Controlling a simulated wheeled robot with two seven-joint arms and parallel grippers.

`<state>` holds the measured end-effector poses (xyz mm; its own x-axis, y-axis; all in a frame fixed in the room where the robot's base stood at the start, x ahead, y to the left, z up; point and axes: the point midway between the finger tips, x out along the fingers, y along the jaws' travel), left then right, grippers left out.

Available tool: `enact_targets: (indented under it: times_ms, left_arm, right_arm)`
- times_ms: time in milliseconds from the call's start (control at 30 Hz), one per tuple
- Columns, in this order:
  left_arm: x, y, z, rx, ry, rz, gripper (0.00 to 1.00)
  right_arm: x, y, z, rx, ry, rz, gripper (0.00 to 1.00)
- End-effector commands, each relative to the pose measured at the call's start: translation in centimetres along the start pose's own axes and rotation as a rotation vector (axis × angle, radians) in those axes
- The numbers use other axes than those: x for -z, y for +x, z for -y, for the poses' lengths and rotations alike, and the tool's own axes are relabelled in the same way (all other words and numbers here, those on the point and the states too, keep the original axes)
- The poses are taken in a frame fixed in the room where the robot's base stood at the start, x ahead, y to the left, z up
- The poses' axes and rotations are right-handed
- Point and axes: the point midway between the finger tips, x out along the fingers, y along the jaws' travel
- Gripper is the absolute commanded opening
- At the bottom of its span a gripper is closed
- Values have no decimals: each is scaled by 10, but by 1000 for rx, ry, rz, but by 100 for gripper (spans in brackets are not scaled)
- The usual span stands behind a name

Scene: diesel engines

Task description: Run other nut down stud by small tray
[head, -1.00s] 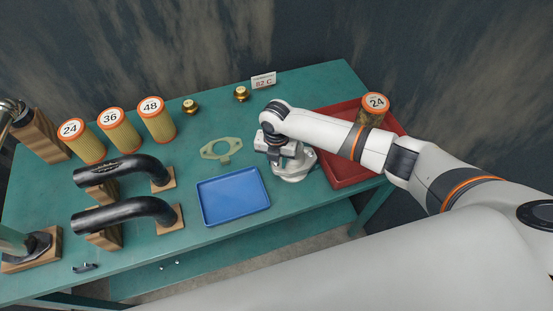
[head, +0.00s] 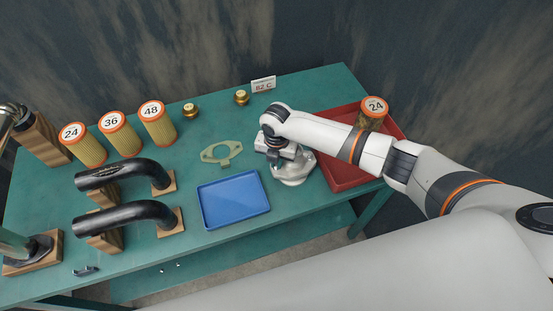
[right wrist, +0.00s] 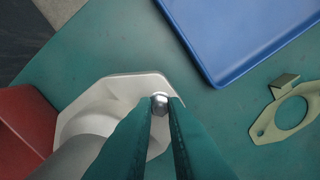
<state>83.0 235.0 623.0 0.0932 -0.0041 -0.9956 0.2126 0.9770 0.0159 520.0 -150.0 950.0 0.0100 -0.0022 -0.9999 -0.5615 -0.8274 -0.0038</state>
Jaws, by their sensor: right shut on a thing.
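The blue small tray (head: 234,199) lies flat on the green bench and also shows in the right wrist view (right wrist: 245,30). A pale metal housing (head: 294,170) stands just right of it; its flanged rim (right wrist: 128,84) shows in the right wrist view. My right gripper (right wrist: 160,104) points down over the housing's flange, shut on a small shiny nut (right wrist: 160,101) between its fingertips. The stud under the nut is hidden, so I cannot tell how far down the nut sits. In the head view my right wrist covers the nut. My left gripper is out of view.
A red tray (head: 346,181) lies right of the housing, with a filter marked 24 (head: 373,113) at its back. A pale green gasket (head: 221,152) lies behind the blue tray. Black pipes (head: 120,222) and several filters (head: 157,125) stand left.

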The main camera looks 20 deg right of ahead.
Motion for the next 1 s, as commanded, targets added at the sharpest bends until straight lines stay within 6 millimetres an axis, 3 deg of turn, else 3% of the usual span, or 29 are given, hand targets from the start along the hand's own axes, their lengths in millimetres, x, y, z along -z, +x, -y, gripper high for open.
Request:
enact_targets:
  times_ms: [100, 233, 267, 400, 1000]
  left_arm:
    - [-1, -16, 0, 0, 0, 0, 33]
    - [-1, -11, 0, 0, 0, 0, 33]
    - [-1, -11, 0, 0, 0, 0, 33]
    - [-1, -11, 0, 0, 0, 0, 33]
    - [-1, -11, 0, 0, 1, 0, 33]
  right_arm:
    - [-3, -2, -2, -8, 192, 6, 0]
    - [-3, 3, -2, -8, 468, 5, 0]
    - [-2, 3, -2, -8, 452, 2, 17]
    - [-2, 2, -2, -7, 446, 1, 37]
    - [0, -6, -1, -4, 443, 1, 34]
